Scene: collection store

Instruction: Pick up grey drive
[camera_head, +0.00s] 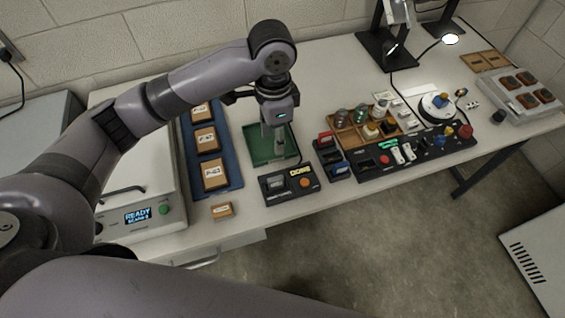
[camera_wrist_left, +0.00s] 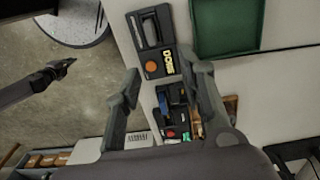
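A small dark grey block sits in the slot of the black unit marked DONE (camera_head: 289,187), which has an orange button. It looks like the grey drive (camera_head: 275,184) and shows larger in the left wrist view (camera_wrist_left: 150,27). My left gripper (camera_head: 278,152) points down over the green tray, just behind that unit. In the left wrist view its two fingers (camera_wrist_left: 158,92) are apart with nothing held between them. A dark arm end, apparently my right gripper (camera_wrist_left: 62,70), shows at the left of the wrist view, too small to judge.
The green tray (camera_head: 252,155) looks empty. Right of the unit stand red and blue cartridges (camera_head: 326,138), a wooden rack of jars (camera_head: 350,138) and a black control panel (camera_head: 440,143). A blue tray (camera_head: 232,180) holds labelled boxes. A small orange box (camera_head: 221,211) lies near the front edge.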

